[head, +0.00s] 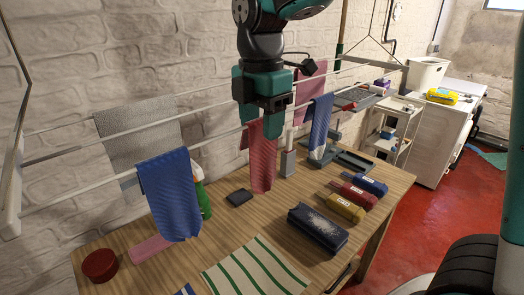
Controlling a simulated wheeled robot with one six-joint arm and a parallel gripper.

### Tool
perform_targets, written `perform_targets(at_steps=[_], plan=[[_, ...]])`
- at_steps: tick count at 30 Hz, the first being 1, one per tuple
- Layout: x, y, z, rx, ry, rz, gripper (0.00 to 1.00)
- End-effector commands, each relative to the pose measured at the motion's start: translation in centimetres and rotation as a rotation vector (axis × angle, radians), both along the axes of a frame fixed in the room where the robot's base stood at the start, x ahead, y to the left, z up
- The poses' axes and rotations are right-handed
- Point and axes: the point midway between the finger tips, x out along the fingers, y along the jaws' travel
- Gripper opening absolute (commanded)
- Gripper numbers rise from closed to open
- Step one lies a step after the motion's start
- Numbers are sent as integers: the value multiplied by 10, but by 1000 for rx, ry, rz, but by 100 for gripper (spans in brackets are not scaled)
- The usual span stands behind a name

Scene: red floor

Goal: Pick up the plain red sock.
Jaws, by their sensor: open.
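A plain red cloth (262,165), which looks like the red sock, hangs over a white rod of the drying rack, near the middle of the head view. My gripper (262,122) is open, pointing down at the top of this cloth. Its teal fingers hide part of the cloth's upper end and the rod there. I cannot tell whether the cloth is between the fingers or behind them. A pinker cloth (310,86) hangs on a rod farther back. A pink piece (150,248) lies on the table at the left.
Blue cloths (170,195) (320,120) and a grey towel (138,135) hang on the rack. The wooden table (235,222) below holds a green bottle (203,198), striped cloth (255,268), dark box (318,228) and several pouches (343,207). White rods cross close around my gripper.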

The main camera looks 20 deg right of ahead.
Motion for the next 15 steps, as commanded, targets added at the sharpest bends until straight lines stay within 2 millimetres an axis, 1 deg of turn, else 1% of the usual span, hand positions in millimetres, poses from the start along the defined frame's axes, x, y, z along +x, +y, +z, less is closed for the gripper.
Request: perform_targets(at_steps=[4,10,11,12,14,15], plan=[[0,0,-12,0,0,0,52],[0,0,-13,0,-1,0,52],[0,0,-13,0,-1,0,47],[0,0,-13,0,-1,0,38],[0,0,-13,0,-1,0,24],[0,0,-13,0,-1,0,15]])
